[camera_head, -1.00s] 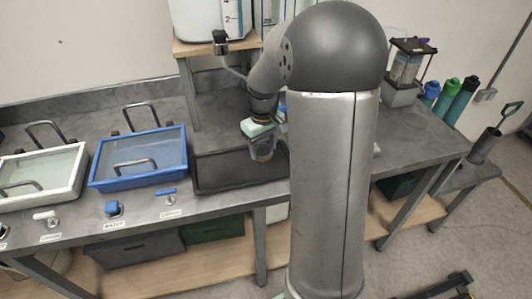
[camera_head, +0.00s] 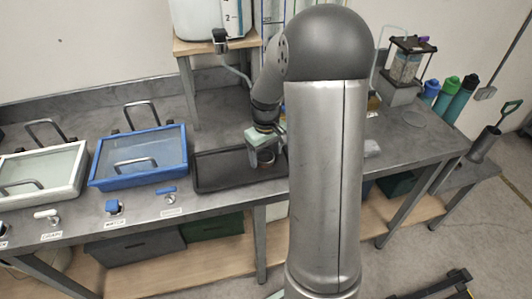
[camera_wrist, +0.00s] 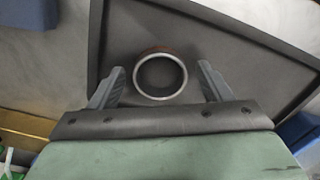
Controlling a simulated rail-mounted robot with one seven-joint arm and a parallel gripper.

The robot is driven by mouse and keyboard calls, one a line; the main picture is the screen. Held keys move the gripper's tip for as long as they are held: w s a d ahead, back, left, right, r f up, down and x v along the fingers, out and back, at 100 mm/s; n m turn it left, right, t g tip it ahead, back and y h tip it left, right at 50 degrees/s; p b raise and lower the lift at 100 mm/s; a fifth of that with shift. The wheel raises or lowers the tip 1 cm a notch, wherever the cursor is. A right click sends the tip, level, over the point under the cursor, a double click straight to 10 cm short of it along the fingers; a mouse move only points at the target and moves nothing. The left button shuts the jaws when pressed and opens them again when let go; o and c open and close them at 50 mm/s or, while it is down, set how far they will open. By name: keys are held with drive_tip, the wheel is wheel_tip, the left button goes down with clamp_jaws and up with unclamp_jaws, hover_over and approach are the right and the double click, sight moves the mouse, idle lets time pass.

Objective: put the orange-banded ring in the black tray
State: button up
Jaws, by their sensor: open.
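The ring (camera_wrist: 160,54) shows in the wrist view as a round metal rim with a brownish-orange edge at its top. It sits over the floor of the black tray (camera_wrist: 240,50), between my fingers, with a gap on each side. My gripper (camera_wrist: 160,86) is open around it. In the head view the black tray (camera_head: 212,172) lies on the bench, and my gripper (camera_head: 264,160) is low over its right end. The ring is small and mostly dark there. I cannot tell for sure whether it touches the tray floor.
A blue tray (camera_head: 110,181) with liquid stands left of the black tray, and a white tray (camera_head: 78,180) lies farther left. A wooden stand (camera_head: 188,46) with a white container rises behind. My arm covers part of the bench to the right.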

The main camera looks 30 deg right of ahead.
wheel_tip(320, 180, up, 11)
drive_tip(key=s+a+f, duration=0.1)
drive_tip(key=s+a, duration=0.6)
drive_tip(key=s, duration=0.3)
drive_tip(key=s+a+f+m, duration=0.1)
drive_tip(key=s+a, duration=0.6)
drive_tip(key=s, duration=0.4)
drive_tip(key=shift+s+a+f+m, duration=0.2)
drive_tip(key=shift+a+f+m, duration=0.1)
drive_tip(key=shift+a+f, duration=0.05)
drive_tip(key=shift+b, duration=0.3)
wheel_tip(320, 180, down, 50)
drive_tip(key=m+b, duration=0.1)
drive_tip(key=b, duration=4.5)
drive_tip(key=shift+w+g+b, duration=0.3)
drive_tip(key=shift+w, duration=0.1)
drive_tip(key=shift+d+r, duration=0.1)
